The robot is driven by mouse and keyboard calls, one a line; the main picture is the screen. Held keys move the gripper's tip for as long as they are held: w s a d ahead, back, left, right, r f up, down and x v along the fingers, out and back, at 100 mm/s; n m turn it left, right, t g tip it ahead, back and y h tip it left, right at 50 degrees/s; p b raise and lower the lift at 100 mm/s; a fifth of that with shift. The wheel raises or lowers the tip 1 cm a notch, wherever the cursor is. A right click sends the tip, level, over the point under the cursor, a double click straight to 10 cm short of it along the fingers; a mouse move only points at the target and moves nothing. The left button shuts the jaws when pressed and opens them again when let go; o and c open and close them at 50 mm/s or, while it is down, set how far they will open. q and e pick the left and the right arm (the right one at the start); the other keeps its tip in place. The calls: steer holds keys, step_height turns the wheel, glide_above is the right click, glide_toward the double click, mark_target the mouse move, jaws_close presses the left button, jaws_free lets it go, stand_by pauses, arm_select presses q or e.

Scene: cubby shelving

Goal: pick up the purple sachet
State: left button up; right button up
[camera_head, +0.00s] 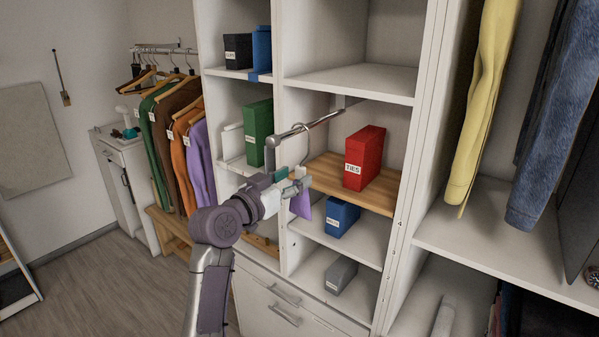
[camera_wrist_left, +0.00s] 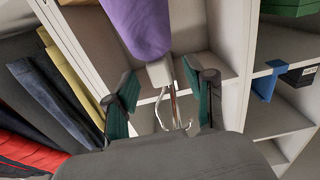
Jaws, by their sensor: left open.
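The purple sachet (camera_head: 301,205) hangs below the metal rod in the middle shelf column, partly hidden by my gripper in the head view. In the left wrist view, which looks turned over, the purple sachet (camera_wrist_left: 138,22) has a pale top piece and a thin metal hook. My left gripper (camera_head: 291,180) is at the sachet's upper end. Its teal-padded fingers (camera_wrist_left: 160,76) are open, with the pale piece between the fingertips in the picture; I cannot tell whether they touch it. My right gripper is not in view.
The rod (camera_head: 312,128) juts out above my gripper. A red TIES box (camera_head: 365,158) stands on the wooden shelf (camera_head: 350,192) to the right. A blue box (camera_head: 341,217) and a grey box (camera_head: 340,275) are below. A green box (camera_head: 258,132) stands left. Clothes hang on both sides.

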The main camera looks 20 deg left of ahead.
arm_select(q)
steer(key=shift+p+x, duration=0.3)
steer(key=shift+x, duration=0.9)
steer(key=shift+w+d, duration=0.2)
steer(key=shift+a, duration=0.1)
steer(key=shift+c, duration=0.7)
jaws_close()
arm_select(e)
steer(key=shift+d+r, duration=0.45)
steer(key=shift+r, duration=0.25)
